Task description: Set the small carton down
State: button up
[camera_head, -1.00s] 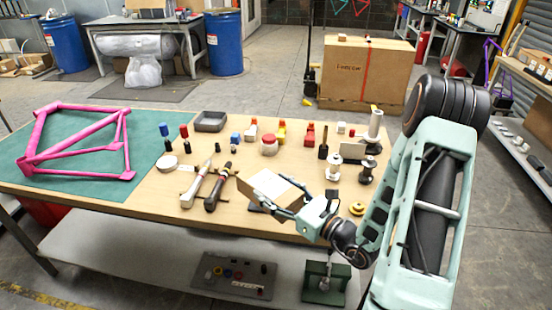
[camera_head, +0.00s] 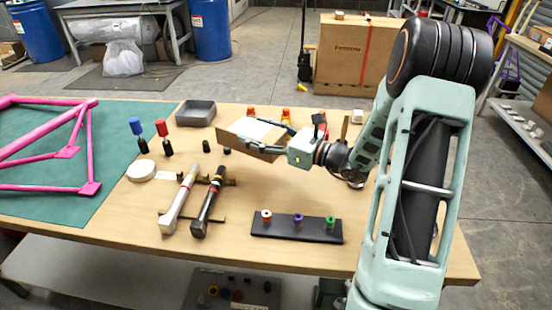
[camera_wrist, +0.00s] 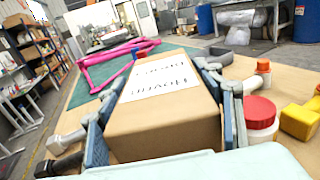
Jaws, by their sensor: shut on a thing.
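The small carton (camera_head: 254,138) is a brown box with a white label on top. My gripper (camera_head: 262,138) is shut on it, with one finger along each side. In the head view the carton appears above the wooden table (camera_head: 300,258), slightly tilted. Its contact with the table is hidden. In the wrist view the carton (camera_wrist: 165,125) fills the middle between the two fingers (camera_wrist: 165,110), its label facing up.
A black rack with coloured rings (camera_head: 297,227) lies at the table's front. Two tube-like tools (camera_head: 207,203) lie left of it. A grey tray (camera_head: 195,113) and a pink frame (camera_head: 70,152) are further left. A red-lidded jar (camera_wrist: 260,115) stands right of the carton in the wrist view.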

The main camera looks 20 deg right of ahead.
notch_tip(320, 180, down, 9)
jog(key=shift+f+b, duration=0.15)
jog(key=shift+b, duration=0.25)
jog(key=shift+f, duration=0.1)
jog(key=o, duration=1.6)
jog(key=shift+s+f, duration=0.1)
